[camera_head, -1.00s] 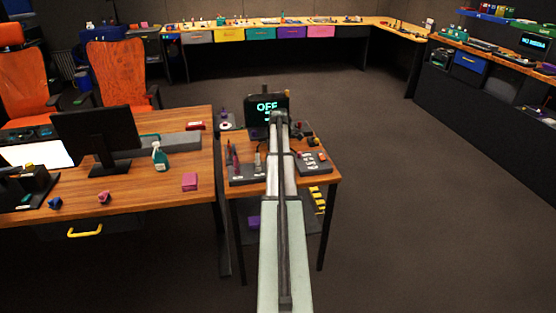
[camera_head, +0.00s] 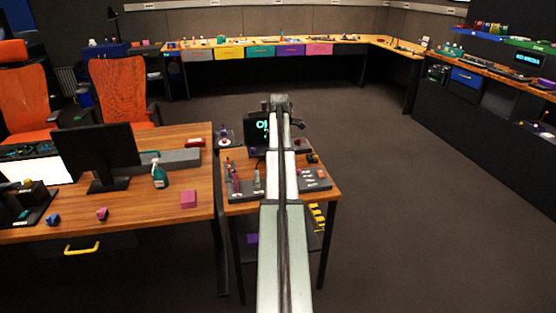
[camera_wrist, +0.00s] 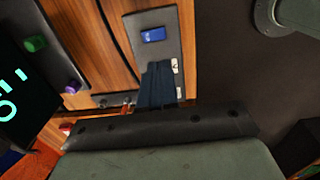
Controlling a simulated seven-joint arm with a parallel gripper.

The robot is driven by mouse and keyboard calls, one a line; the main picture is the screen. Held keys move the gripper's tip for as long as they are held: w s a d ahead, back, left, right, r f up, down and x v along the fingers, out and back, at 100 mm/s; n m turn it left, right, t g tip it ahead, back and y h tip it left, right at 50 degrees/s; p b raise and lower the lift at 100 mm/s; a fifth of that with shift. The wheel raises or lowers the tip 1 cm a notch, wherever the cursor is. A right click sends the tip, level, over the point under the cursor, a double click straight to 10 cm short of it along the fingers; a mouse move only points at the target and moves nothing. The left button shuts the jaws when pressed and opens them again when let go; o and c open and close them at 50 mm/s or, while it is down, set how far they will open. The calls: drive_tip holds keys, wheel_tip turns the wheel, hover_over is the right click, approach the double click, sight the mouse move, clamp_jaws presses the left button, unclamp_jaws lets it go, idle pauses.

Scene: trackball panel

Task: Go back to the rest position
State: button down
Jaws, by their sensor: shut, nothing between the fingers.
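My gripper (camera_wrist: 157,68) shows in the wrist view as dark fingers closed together, with nothing between them. They are over a grey panel (camera_wrist: 168,24) that carries a blue rectangular part (camera_wrist: 153,34). In the head view my arm reaches forward over a small wooden table (camera_head: 240,209), with its end (camera_head: 282,103) above the table's back part. The fingers cannot be made out there. A black display (camera_head: 252,128) with cyan characters stands behind the arm and is partly hidden. It also shows at the left of the wrist view (camera_wrist: 14,75).
A larger desk (camera_head: 150,205) with a monitor (camera_head: 95,150), a spray bottle (camera_head: 159,177) and a pink block (camera_head: 189,199) stands to the left. Orange chairs (camera_head: 122,88) are behind it. Open floor (camera_head: 400,220) lies to the right. Green and purple knobs show near the display in the wrist view.

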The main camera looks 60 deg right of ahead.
drive_tip(key=shift+r, duration=0.4)
idle(0.3)
drive_tip(key=w+a+f+m, duration=0.1)
drive_tip(key=w+a+f, duration=0.45)
drive_tip(key=a, duration=0.45)
drive_tip(key=w+a+f+m, duration=0.1)
drive_tip(key=w+a+f, duration=0.4)
drive_tip(key=a, duration=0.5)
drive_tip(key=w+a+f+m, duration=0.2)
drive_tip(key=w+a+f, duration=0.1)
drive_tip(key=a+f, duration=0.55)
drive_tip(key=s+a+f+m, duration=0.15)
drive_tip(key=a+f, duration=0.25)
drive_tip(key=a, duration=0.7)
drive_tip(key=s+a+f+m, duration=0.1)
drive_tip(key=s+a+f, duration=0.15)
drive_tip(key=a, duration=0.85)
drive_tip(key=s+a+f+m, duration=0.15)
drive_tip(key=a+f, duration=0.35)
drive_tip(key=a, duration=0.7)
drive_tip(key=s+a+f+m, duration=0.1)
drive_tip(key=s+a+f, duration=0.15)
drive_tip(key=a, duration=0.25)
drive_tip(key=s+f+g, duration=0.3)
drive_tip(key=s+f, duration=0.6)
drive_tip(key=s, duration=0.6)
drive_tip(key=s+f+g, duration=0.4)
drive_tip(key=s+f, duration=0.6)
drive_tip(key=s, duration=0.5)
drive_tip(key=shift+f, duration=0.25)
